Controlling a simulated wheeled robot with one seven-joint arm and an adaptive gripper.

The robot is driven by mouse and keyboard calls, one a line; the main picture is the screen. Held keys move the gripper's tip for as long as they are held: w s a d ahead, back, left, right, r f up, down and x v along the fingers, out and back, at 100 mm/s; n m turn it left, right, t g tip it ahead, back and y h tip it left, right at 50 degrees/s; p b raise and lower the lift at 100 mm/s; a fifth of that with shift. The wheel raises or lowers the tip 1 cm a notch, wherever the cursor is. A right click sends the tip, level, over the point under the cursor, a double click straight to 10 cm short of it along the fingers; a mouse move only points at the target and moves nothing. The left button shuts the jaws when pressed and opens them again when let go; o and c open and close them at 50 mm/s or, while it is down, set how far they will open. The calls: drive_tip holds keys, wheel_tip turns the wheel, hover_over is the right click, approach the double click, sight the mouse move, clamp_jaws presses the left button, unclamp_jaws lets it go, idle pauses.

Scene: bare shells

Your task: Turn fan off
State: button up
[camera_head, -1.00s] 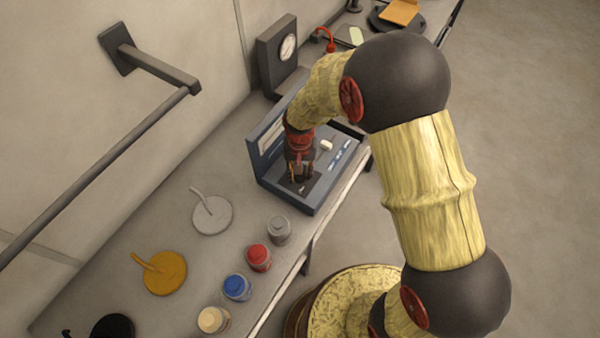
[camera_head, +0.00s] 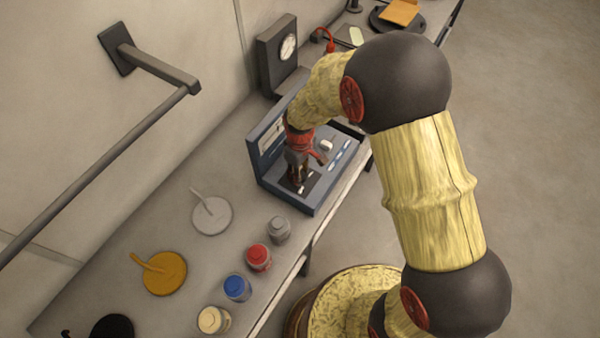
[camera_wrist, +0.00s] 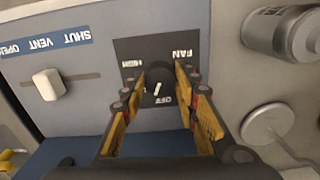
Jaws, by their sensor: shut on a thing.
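The fan knob (camera_wrist: 159,73) is a dark round knob with a white pointer line, on a black square plate (camera_wrist: 126,47) lettered FAN. The lettering appears upside down in the wrist view; an OFF mark lies close to the pointer. My gripper (camera_wrist: 161,79) has its yellow-padded fingers on both sides of the knob and is shut on it. In the head view my gripper (camera_head: 298,172) reaches down onto the blue-grey control panel (camera_head: 262,140), and the knob is mostly hidden there.
A white slider (camera_wrist: 48,84) marked SHUT, VENT and OPEN sits beside the knob plate. A grey canister (camera_head: 279,230), a red one (camera_head: 258,257) and a grey disc (camera_head: 211,215) stand near the panel. A gauge box (camera_head: 275,58) stands behind it.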

drive_tip(key=n, duration=0.5)
drive_tip(key=shift+n, duration=0.3)
idle(0.4)
drive_tip(key=o, duration=1.2)
drive_tip(key=shift+c, duration=0.2)
wheel_tip(320, 180, up, 12)
